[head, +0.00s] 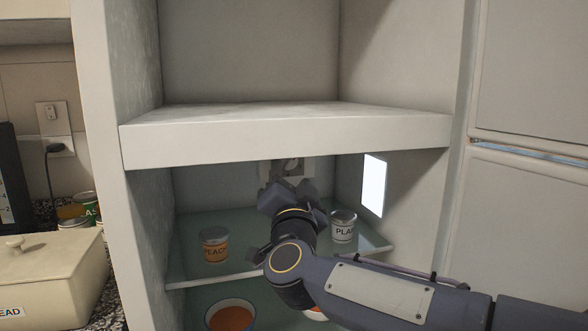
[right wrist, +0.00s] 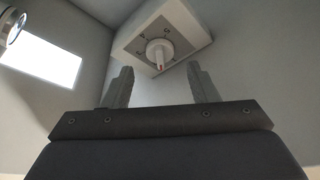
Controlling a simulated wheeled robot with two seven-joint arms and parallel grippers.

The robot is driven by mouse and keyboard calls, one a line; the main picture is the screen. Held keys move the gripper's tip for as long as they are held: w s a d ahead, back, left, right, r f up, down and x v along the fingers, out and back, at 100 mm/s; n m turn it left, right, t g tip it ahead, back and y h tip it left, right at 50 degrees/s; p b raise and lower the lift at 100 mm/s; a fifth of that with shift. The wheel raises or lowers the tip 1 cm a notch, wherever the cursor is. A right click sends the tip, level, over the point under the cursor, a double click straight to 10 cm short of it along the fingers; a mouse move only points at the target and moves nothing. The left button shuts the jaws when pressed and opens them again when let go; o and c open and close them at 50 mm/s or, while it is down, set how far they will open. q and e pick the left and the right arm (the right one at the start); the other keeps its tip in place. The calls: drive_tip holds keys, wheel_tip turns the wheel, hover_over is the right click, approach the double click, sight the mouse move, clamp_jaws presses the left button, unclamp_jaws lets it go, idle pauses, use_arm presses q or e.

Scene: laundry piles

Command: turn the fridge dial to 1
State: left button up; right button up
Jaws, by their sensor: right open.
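The fridge dial (right wrist: 159,53) is a white round knob with a raised grip and a small red mark, on a pale square housing (right wrist: 135,42) with small marks around it. In the head view the dial (head: 291,165) shows at the back of the fridge under the upper compartment, partly hidden by my right gripper. My right gripper (right wrist: 160,84) is open and empty; its two fingers point at the dial, one on each side of it in the picture, apart from it. It also shows in the head view (head: 287,188). My left gripper is not in view.
A glass shelf (head: 190,275) below my right arm holds a peach can (head: 215,245) and another can (head: 343,226). Bowls stand lower, one (head: 230,316) with orange contents. A bright light panel (head: 374,186) is on the right wall. The upper compartment (head: 280,118) is empty.

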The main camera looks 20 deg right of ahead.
sight(291, 165)
drive_tip(key=shift+x, duration=2)
drive_tip(key=c, duration=0.9)
drive_tip(key=shift+c, duration=0.2)
drive_tip(key=shift+n, duration=0.4)
drive_tip(key=n+t+y, duration=0.1)
drive_tip(key=n+y, duration=0.1)
drive_tip(key=n, duration=0.1)
drive_tip(key=shift+d+f+n, duration=0.1)
drive_tip(key=shift+n, duration=0.2)
drive_tip(key=shift+d+n+t+y, duration=0.15)
drive_tip(key=shift+n+y, duration=0.75)
drive_tip(key=shift+n, duration=0.7)
drive_tip(key=shift+n+t+y, duration=0.15)
drive_tip(key=shift+n+y, duration=0.75)
drive_tip(key=shift+n, duration=1)
